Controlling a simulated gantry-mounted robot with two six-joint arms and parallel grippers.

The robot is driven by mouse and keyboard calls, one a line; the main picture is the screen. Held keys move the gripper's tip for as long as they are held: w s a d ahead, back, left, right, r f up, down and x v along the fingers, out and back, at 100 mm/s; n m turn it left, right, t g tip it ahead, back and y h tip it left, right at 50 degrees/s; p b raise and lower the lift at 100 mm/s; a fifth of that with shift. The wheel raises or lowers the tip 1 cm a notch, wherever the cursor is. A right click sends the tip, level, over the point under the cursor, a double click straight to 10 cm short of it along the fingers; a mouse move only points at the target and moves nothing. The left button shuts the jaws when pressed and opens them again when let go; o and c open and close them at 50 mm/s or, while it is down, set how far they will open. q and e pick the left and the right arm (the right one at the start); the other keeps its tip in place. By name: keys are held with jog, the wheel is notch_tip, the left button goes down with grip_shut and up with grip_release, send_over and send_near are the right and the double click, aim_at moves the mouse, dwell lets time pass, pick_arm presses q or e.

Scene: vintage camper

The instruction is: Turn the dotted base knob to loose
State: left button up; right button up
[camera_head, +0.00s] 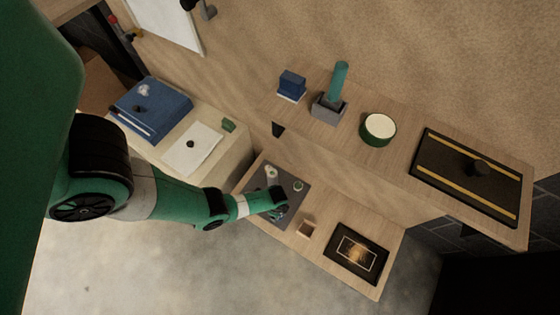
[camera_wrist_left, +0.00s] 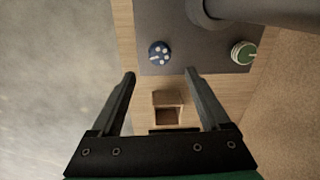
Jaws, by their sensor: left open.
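The dotted knob (camera_wrist_left: 159,54) is a round blue knob with white dots, seen in the left wrist view on a dark grey panel (camera_wrist_left: 200,52). In the head view I cannot make it out clearly, since my arm covers part of the panel (camera_head: 293,207). A green knob with a pale stripe (camera_wrist_left: 243,52) sits to its right and also shows in the head view (camera_head: 298,186). My left gripper (camera_wrist_left: 160,73) is open and empty. In the left wrist view its fingertips lie on either side below the blue knob; contact is not visible. My right gripper is not in view.
A small wooden box (camera_wrist_left: 167,106) stands beside the panel. A dark framed picture (camera_head: 357,252) lies farther right on the lower bench. A thick grey cylindrical part (camera_wrist_left: 205,12) rises near the knobs. The upper shelf holds a green round tin (camera_head: 378,130) and a grey holder (camera_head: 328,108).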

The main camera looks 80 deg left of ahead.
pick_arm(q)
notch_tip(320, 180, down, 8)
jog(key=b, duration=0.5)
jog(key=shift+a+f+b, duration=0.1)
jog(key=shift+b, duration=0.25)
jog(key=shift+w+a+f+b, duration=0.1)
jog(key=shift+f+b, duration=0.3)
jog(key=shift+f, duration=0.05)
grip_shut()
